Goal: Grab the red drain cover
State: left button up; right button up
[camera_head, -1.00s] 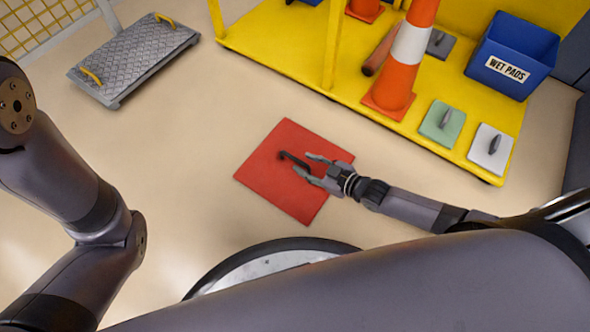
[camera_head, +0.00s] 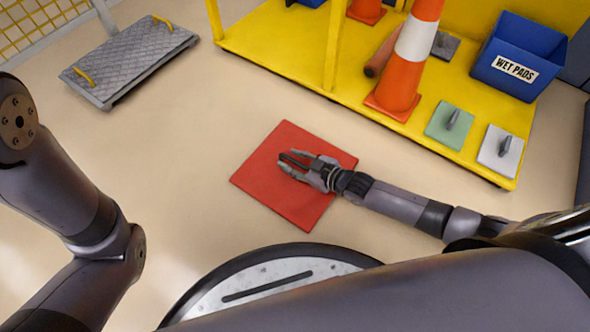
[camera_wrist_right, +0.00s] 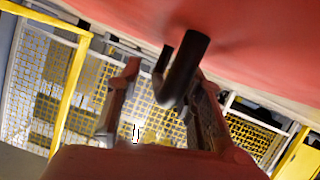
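The red drain cover (camera_head: 263,194) is a flat square panel on the floor in the middle of the head view, with a dark bar handle on top. My right gripper (camera_head: 287,162) is over the cover at the handle, which it partly hides. In the right wrist view the red cover (camera_wrist_right: 265,45) fills the top and right. The dark handle (camera_wrist_right: 185,68) reaches between the spread fingers of the right gripper (camera_wrist_right: 163,75), nearer the right finger, with a gap on the left. My left gripper is out of view.
A yellow platform (camera_head: 270,47) along the back holds an orange-white cone (camera_head: 401,80), a blue bin (camera_head: 517,55), and green (camera_head: 440,130) and white (camera_head: 490,158) handled pads. A grey ramp plate (camera_head: 130,62) lies at the upper left. The floor left of the cover is clear.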

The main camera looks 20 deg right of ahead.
grip_shut()
dwell(0.6)
jog(key=shift+r, duration=0.1)
